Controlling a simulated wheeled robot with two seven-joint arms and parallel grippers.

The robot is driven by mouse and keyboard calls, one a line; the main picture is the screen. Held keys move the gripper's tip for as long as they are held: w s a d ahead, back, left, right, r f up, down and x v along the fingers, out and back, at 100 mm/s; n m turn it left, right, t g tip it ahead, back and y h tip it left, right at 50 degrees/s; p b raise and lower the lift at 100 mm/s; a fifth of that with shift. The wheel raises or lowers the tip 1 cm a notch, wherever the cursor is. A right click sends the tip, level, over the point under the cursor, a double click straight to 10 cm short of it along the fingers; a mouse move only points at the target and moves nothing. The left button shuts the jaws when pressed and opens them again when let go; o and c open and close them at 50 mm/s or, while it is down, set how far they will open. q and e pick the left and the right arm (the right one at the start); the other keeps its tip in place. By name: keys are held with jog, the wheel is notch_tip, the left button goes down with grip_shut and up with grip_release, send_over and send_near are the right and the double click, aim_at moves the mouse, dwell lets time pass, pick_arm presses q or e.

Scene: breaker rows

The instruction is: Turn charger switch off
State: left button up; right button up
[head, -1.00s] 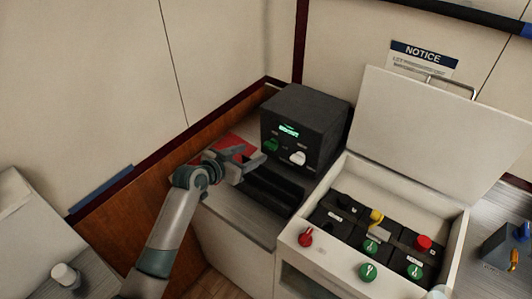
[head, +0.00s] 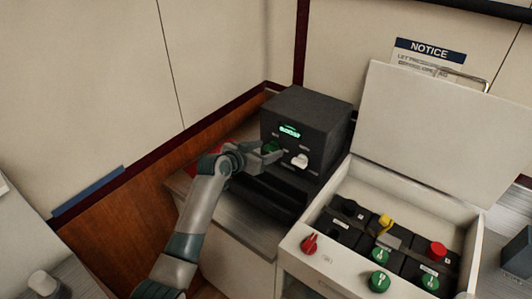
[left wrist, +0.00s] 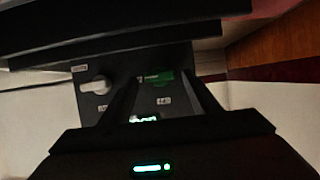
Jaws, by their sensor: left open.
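The charger is a black box (head: 305,125) on the counter at the back, with a lit green display (head: 290,131). On its front are a green knob (head: 269,147) at left and a white knob (head: 300,160) at right. My left gripper (head: 275,151) is at the front, by the green knob and partly covering it. In the left wrist view the panel is upside down; the green knob (left wrist: 160,78) appears between my open fingers, and the white knob (left wrist: 95,87) lies outside them. I cannot tell whether the fingers touch the green knob. My right gripper is not in view.
A white box (head: 400,200) with a raised lid stands right of the charger. It holds black batteries (head: 350,222), a yellow knob (head: 386,222) and a red knob (head: 437,249). Its front has a red switch (head: 309,243) and a green knob (head: 379,281). Walls close off the back and left.

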pick_arm(q)
jog(key=c, duration=1.1)
jog(key=shift+o, duration=0.2)
jog(key=shift+w+a+f+n+g+h+b, duration=0.15)
jog(key=shift+n+h+b, duration=0.15)
jog(key=shift+n, duration=0.2)
jog(key=shift+a+n+g+h+b, duration=0.1)
jog(key=shift+n+g+h+b, duration=0.1)
jog(key=shift+n+h, duration=0.25)
jog(key=shift+w+a+f+n+g+h+b, duration=0.1)
jog(key=shift+n+g+h+b, duration=0.25)
jog(key=shift+n+b, duration=0.55)
jog(key=shift+n+h+b, duration=0.3)
jog(key=shift+n+h, duration=0.1)
jog(key=shift+n, duration=0.05)
